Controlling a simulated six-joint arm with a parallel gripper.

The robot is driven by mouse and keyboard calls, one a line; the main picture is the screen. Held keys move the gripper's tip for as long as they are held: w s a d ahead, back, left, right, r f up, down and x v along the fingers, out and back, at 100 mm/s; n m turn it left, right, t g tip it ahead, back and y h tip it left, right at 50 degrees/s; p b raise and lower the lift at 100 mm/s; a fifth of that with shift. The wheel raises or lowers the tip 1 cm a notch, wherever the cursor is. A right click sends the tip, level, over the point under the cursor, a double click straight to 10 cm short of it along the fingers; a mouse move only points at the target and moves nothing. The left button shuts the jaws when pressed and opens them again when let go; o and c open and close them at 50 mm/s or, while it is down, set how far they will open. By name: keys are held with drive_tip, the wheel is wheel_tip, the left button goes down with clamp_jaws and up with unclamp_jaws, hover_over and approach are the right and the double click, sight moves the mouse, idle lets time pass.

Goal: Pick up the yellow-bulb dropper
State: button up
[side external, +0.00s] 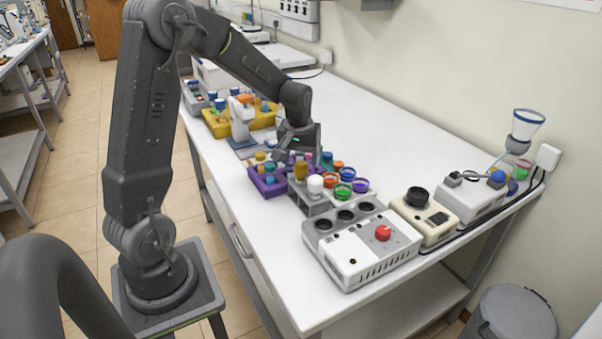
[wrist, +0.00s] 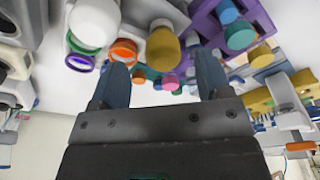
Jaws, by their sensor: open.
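A mustard-yellow bulb (side external: 300,169) stands upright in the grey rack (side external: 314,207), beside a white-topped item (side external: 315,184). In the wrist view, the yellow bulb (wrist: 163,48) shows at the top centre, just beyond and between my fingertips, with the white top (wrist: 94,23) to its left. My gripper (wrist: 161,78) is open, with nothing between its fingers. In the side view my gripper (side external: 297,146) hangs just above and behind the yellow bulb. The lower part of the dropper is hidden in the rack.
A purple rack (side external: 268,188) with blue and yellow tops stands close to the left. Coloured-rimmed cups (side external: 342,191) crowd the right side. A white device with a red knob (side external: 362,246) is in front.

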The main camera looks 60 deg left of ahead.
sight(301, 163)
drive_tip(key=f, duration=0.2)
drive_tip(key=a+f, duration=0.1)
drive_tip(key=f, duration=0.1)
drive_tip(key=shift+w, duration=0.35)
drive_tip(key=shift+c, duration=0.3)
drive_tip(key=c, duration=0.7)
